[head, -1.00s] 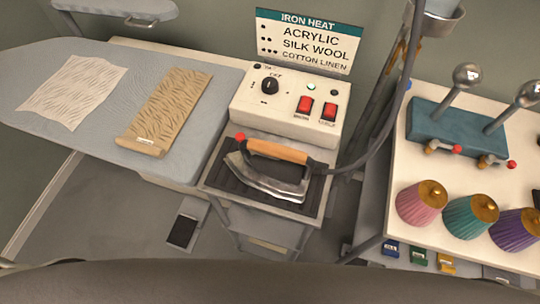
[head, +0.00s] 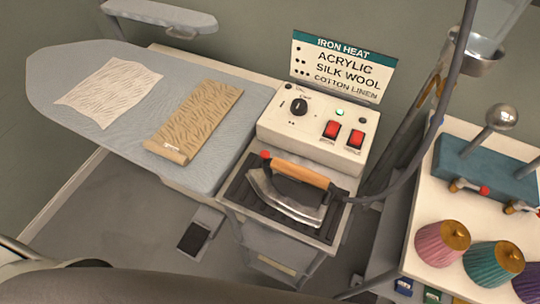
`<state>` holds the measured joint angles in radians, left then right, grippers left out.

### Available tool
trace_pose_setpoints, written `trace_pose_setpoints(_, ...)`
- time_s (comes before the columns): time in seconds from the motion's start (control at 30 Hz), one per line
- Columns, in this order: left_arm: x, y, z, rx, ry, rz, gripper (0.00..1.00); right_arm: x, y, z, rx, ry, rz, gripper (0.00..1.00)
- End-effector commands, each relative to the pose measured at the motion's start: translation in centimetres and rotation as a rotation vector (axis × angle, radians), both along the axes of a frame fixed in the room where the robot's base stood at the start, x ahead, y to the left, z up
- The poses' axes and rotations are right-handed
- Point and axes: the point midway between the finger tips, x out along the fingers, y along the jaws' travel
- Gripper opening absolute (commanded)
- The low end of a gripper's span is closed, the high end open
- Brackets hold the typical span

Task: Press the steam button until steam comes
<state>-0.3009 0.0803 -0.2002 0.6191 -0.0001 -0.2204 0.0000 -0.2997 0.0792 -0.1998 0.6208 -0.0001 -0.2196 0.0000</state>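The iron (head: 288,196) rests on a dark ribbed stand (head: 240,190), with a wooden handle (head: 300,173) on top. A small round red button (head: 265,155) shows at the handle's left end. No steam is visible around the iron. I cannot read the small labels under the switches. Neither gripper is in view.
A grey ironing board (head: 75,65) holds a pale cloth (head: 108,92) and a tan cloth (head: 200,115). A dark hose (head: 420,150) runs up from the iron. On the right, a white table (head: 425,215) bears a teal block with metal levers (head: 490,165) and pleated shades (head: 440,243).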

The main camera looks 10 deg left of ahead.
Motion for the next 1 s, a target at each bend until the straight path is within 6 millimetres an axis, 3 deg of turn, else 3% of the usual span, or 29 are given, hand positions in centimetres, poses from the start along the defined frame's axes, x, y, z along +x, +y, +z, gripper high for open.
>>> trace_pose_setpoints(0.1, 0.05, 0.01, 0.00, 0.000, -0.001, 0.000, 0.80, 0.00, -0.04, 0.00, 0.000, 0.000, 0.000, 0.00)
trace_pose_setpoints(0.73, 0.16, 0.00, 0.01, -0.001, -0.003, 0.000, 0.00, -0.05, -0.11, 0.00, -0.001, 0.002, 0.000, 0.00)
trace_pose_setpoints(1.0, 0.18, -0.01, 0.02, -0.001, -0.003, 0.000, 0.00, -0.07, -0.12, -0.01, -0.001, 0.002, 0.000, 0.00)
